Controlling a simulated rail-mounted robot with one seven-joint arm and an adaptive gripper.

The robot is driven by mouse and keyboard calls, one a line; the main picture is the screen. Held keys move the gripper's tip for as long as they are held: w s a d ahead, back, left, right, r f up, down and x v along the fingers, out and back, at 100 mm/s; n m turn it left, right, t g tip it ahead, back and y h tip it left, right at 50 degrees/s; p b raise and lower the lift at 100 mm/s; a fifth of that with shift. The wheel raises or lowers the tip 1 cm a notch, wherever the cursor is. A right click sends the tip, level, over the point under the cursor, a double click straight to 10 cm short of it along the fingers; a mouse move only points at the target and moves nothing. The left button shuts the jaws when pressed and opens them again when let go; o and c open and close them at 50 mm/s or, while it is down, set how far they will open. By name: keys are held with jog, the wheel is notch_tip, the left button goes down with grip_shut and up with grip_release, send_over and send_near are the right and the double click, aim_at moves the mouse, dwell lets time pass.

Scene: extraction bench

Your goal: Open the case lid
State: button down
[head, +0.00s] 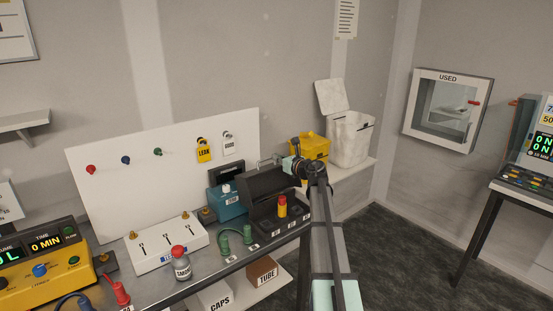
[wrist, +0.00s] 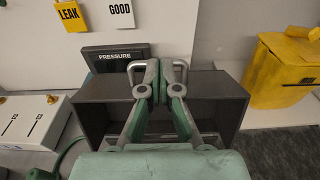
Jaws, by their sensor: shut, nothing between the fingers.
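A dark grey case (head: 268,186) stands at the right end of the bench. In the wrist view the case (wrist: 108,96) shows below my gripper, with a dark hollow facing the camera. A pale metal handle (wrist: 181,66) shows on both sides of the fingers at the case's far top edge; its middle is hidden. My gripper (wrist: 155,88) is shut and empty, in front of the handle.
A yellow box (head: 315,147) and a white bin (head: 350,138) stand on a shelf to the right.

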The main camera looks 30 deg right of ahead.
jog(key=s+r+b, duration=0.2)
jog(key=s+r, duration=0.2)
jog(key=r, duration=0.7)
jog(key=w+d+r+m+t+h+b, duration=0.1)
jog(key=w+d+m+t+h+b, duration=0.2)
jog(key=w+m+h, duration=1.1)
jog(key=a+f+m+g+h+b, duration=0.6)
jog(key=a+f+m+g, duration=0.9)
jog(key=m+g, duration=0.7)
jog(key=shift+m+t+h, duration=0.4)
jog(key=shift+m+h, duration=0.1)
jog(key=shift+m, duration=0.1)
jog(key=d+p, duration=0.1)
jog(key=d, duration=0.1)
jog(key=d+p, duration=0.1)
jog(key=d, duration=0.2)
jog(key=d+f+p, duration=0.1)
jog(key=d, duration=0.2)
jog(key=shift+d, duration=0.2)
jog(key=shift+d+f, duration=0.1)
jog(key=shift+d, duration=0.55)
